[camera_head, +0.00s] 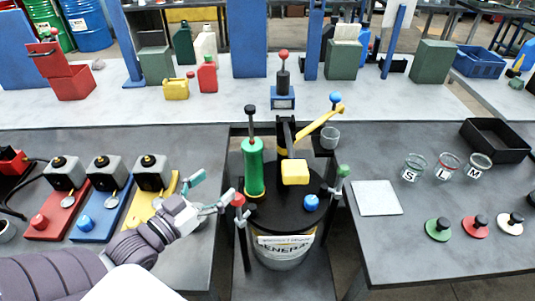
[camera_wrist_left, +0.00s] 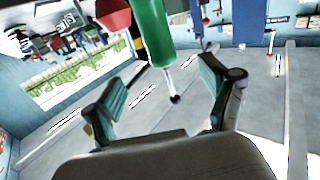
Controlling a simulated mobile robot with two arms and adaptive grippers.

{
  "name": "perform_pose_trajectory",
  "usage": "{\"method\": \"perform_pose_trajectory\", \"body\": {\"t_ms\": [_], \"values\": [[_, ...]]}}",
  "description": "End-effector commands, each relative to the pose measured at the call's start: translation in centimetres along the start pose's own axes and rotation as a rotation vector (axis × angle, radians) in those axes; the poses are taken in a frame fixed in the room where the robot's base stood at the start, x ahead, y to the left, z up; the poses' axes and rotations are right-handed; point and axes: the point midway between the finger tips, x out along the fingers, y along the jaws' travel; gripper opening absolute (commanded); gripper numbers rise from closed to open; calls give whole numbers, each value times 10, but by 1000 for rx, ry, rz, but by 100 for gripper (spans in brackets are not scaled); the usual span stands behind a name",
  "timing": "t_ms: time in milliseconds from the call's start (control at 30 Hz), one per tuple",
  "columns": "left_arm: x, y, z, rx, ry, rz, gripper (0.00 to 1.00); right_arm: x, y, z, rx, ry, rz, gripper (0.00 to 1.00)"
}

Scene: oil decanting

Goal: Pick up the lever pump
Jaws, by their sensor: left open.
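The lever pump (camera_head: 284,137) stands on the black lid of a drum (camera_head: 284,250) in the middle. It has a black body and a yellow arm (camera_head: 325,117) with a blue knob, slanting up to the right. A green hand pump (camera_head: 253,168) with a black knob stands upright on the same lid, to its left. My left gripper (camera_head: 208,192) is open and empty, left of the drum and apart from both pumps. In the left wrist view the green pump (camera_wrist_left: 153,35) shows upside down beyond the open fingers (camera_wrist_left: 165,98). My right gripper is not in view.
A yellow block (camera_head: 295,172) and a blue knob (camera_head: 311,202) are on the lid. Red and green taps sit at the drum's sides. Coloured stations (camera_head: 104,205) stand on the left table. The right table holds a pale tile (camera_head: 377,198), lettered jars (camera_head: 447,166) and a black tray (camera_head: 494,141).

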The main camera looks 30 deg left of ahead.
Motion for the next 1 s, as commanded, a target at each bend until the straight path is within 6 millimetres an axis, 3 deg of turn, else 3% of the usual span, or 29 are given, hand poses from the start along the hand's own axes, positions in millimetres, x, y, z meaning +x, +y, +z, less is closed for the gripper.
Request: {"method": "perform_pose_trajectory", "body": {"t_ms": [100,167,400,500,633,833,1000], "values": [[5,-1,-3,-1,10,1,84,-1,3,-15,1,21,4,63],[11,-1,-3,-2,11,1,84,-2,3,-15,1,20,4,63],[54,-1,-5,-1,13,1,84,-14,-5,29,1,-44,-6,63],[70,-1,-4,-2,10,0,84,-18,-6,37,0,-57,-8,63],[82,-1,-3,-2,9,0,84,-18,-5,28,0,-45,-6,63],[96,0,-3,-2,8,0,84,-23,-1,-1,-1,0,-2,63],[123,1,0,-1,9,0,84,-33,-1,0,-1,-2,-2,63]]}}
